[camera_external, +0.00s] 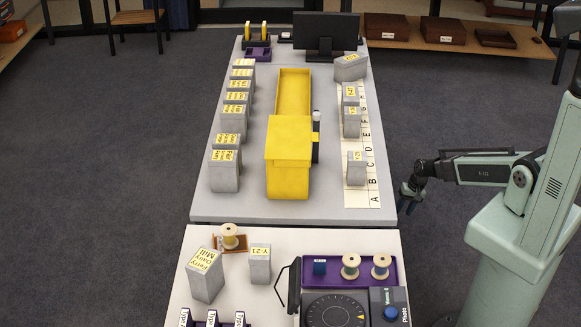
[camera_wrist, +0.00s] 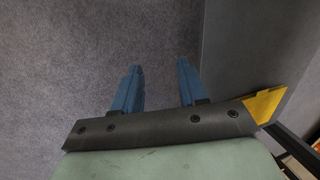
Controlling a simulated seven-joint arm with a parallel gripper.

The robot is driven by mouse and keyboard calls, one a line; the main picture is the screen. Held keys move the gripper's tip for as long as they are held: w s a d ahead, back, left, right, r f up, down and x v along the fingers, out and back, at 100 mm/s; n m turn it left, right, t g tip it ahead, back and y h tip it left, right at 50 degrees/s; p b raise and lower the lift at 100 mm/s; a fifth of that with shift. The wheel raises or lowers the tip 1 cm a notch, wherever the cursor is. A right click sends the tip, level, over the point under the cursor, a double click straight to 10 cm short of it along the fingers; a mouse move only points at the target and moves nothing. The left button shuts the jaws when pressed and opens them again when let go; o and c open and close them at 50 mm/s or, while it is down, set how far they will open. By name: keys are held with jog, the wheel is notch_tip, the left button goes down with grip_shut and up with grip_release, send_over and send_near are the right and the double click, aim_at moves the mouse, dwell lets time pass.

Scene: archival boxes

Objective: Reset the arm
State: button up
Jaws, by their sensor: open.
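My gripper (camera_external: 408,200) hangs beside the right edge of the far table in the external view, pointing down, with my arm folded in from the right. In the wrist view its two blue fingers (camera_wrist: 158,88) stand apart with nothing between them, over grey carpet. The gripper is open and empty, and I see it touching nothing.
The far table (camera_external: 205,205) holds grey labelled boxes (camera_external: 225,170), a yellow box (camera_external: 289,160), a lettered strip (camera_external: 375,190) and a monitor (camera_external: 326,31). The near table (camera_external: 205,240) holds a purple tray (camera_external: 335,262), spools and a turntable (camera_external: 335,312). Carpet lies around.

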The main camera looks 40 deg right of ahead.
jog(key=s+a+f+n+g+h, duration=0.1)
jog(key=s+a+n+g, duration=0.1)
jog(key=s, duration=0.7)
jog(key=s+a+f+n+g+h, duration=0.1)
jog(key=s+a+f+n+g, duration=0.1)
jog(key=s, duration=0.8)
jog(key=s+a+f+n+g, duration=0.2)
jog(key=s+n+g, duration=0.1)
jog(key=s, duration=0.7)
jog(key=shift+a+g+h, duration=0.2)
jog(key=shift+g+h, duration=0.2)
jog(key=shift+g, duration=0.2)
